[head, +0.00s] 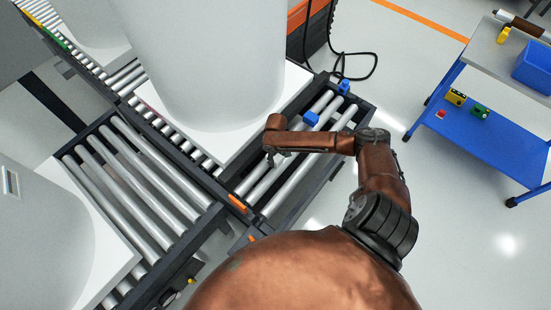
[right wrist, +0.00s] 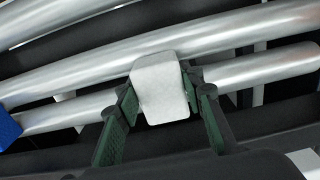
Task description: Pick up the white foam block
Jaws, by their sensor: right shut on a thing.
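The white foam block (right wrist: 160,88) is between the two green-padded fingers of my right gripper (right wrist: 162,100) in the right wrist view. The fingers are shut on its sides. Metal rollers lie behind it; I cannot tell whether it touches them. In the head view my right arm reaches over the roller conveyor (head: 275,190), with its wrist beside the large white tank. The block cannot be made out there. My left gripper is not in view.
A large white tank (head: 200,60) stands on a white base plate right beside my right wrist. Blue blocks (head: 311,118) (head: 344,86) sit on the conveyor. Another tank (head: 40,230) stands at left. A blue cart (head: 490,140) is at right, with clear floor before it.

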